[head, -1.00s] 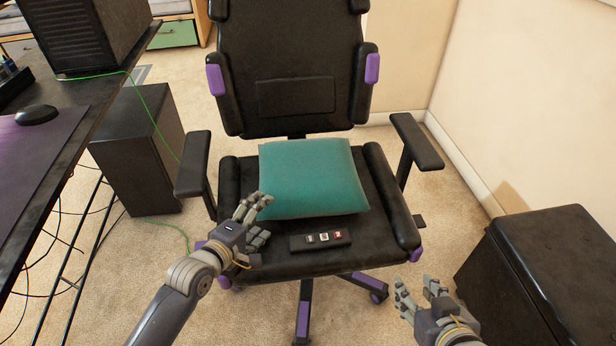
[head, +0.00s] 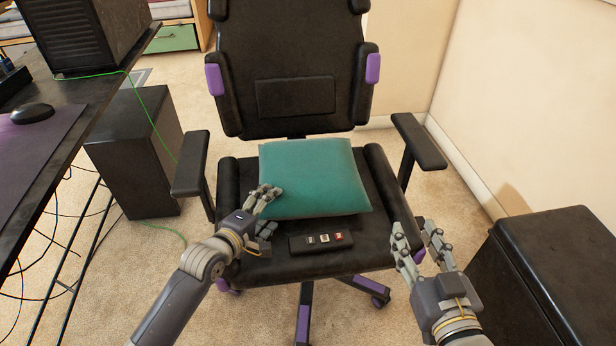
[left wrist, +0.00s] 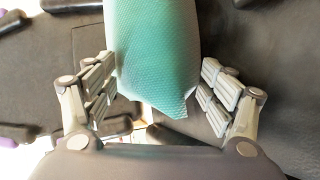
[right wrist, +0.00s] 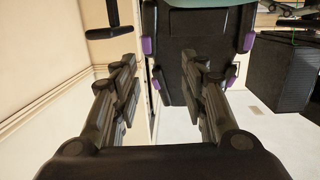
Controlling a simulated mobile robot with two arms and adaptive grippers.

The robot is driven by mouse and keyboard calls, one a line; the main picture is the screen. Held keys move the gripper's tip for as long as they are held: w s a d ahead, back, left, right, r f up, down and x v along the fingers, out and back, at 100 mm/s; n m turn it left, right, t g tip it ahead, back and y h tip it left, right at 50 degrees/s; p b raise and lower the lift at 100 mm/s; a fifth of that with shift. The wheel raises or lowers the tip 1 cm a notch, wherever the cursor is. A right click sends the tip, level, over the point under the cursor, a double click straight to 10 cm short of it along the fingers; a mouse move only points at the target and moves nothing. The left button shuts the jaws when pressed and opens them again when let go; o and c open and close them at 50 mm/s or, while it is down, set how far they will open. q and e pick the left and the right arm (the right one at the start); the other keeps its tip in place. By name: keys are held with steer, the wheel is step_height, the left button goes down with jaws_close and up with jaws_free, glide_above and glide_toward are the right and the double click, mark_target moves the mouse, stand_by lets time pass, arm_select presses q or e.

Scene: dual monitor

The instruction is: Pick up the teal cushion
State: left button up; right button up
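The teal cushion (head: 313,178) lies on the seat of the black and purple chair (head: 292,60). My left gripper (head: 266,211) is open at the cushion's front left corner. In the left wrist view the cushion (left wrist: 152,50) reaches between the two spread fingers (left wrist: 158,88), with gaps showing near both fingertips. My right gripper (head: 419,240) is open and empty at the front right edge of the seat, apart from the cushion. The right wrist view shows its fingers (right wrist: 168,85) spread, with a sliver of the cushion (right wrist: 210,3) at the top edge.
A black remote (head: 321,241) lies on the seat in front of the cushion. Armrests (head: 418,143) flank the seat. A desk (head: 75,120) and a black box (head: 135,150) stand at left. A black chest (head: 560,265) stands at right by the wall.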

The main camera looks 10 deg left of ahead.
arm_select(q)
steer(key=c, duration=0.9)
steer(key=shift+r, duration=0.1)
